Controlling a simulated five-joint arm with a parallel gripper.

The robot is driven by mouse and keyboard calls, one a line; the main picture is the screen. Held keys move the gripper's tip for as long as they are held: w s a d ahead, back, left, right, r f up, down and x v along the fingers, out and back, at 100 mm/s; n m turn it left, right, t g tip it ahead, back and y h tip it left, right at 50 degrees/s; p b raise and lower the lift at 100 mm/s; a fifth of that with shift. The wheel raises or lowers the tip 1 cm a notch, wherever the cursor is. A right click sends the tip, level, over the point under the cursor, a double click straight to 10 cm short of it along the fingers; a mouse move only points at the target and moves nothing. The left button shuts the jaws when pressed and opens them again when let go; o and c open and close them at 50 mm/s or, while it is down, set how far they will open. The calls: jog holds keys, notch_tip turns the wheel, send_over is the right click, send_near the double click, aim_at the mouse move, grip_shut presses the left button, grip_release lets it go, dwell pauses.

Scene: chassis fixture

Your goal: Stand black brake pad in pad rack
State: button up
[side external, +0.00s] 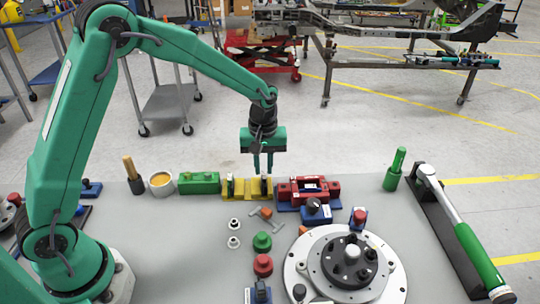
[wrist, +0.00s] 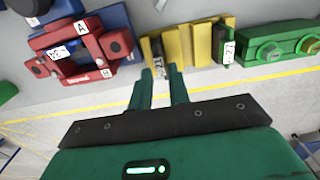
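The yellow pad rack (side external: 247,194) stands near the far edge of the grey table. In the wrist view the rack (wrist: 202,45) shows upright yellow walls with slots. One dark labelled pad (wrist: 160,60) stands at its left end there, and another (wrist: 229,52) at its right end. In the side view these pads stand at the right end (side external: 264,186) and left end (side external: 231,186). My gripper (side external: 263,171) points down just above the right-end pad. In the wrist view its fingers (wrist: 162,78) are apart, with that pad lined up between the tips. I see nothing held.
A red fixture (side external: 325,187) stands right of the rack and a green block (side external: 199,183) left of it. Washers, red and green knobs and a round hub (side external: 351,252) lie nearer. A torque wrench (side external: 455,220) lies at right.

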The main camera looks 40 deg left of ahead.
jog(key=shift+r, duration=0.65)
jog(key=o, duration=0.5)
jog(key=shift+o, duration=0.2)
jog(key=shift+r, duration=0.15)
jog(key=shift+r, duration=2.1)
jog(key=shift+r, duration=0.1)
